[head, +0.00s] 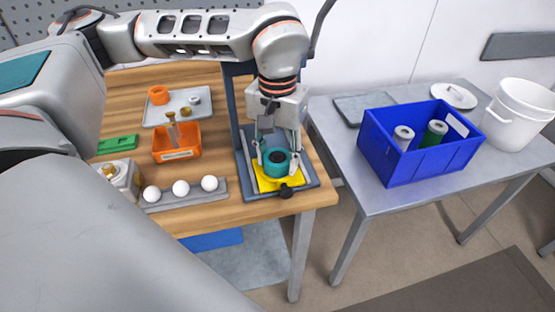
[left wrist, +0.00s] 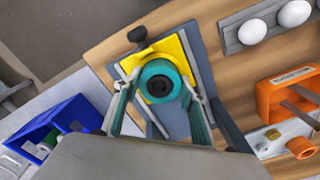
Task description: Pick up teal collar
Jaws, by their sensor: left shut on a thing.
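The teal collar (head: 275,161) is a ring with a dark centre. It is at the yellow plate (head: 267,184) on the blue-grey press stand (head: 250,192) at the table's right end. My left gripper (head: 277,159) points down over the stand, with its fingers on either side of the collar and shut on it. In the left wrist view the collar (left wrist: 160,82) sits between the two fingertips (left wrist: 158,88), over the yellow plate (left wrist: 168,52). I cannot tell whether the collar touches the plate. My right gripper is not in view.
A rail with white balls (head: 181,188), an orange bin (head: 177,144) and a grey tray (head: 162,117) are left of the stand. A blue crate (head: 420,152) holding rolls stands on the grey side table (head: 375,205), with white buckets (head: 520,112) at the right.

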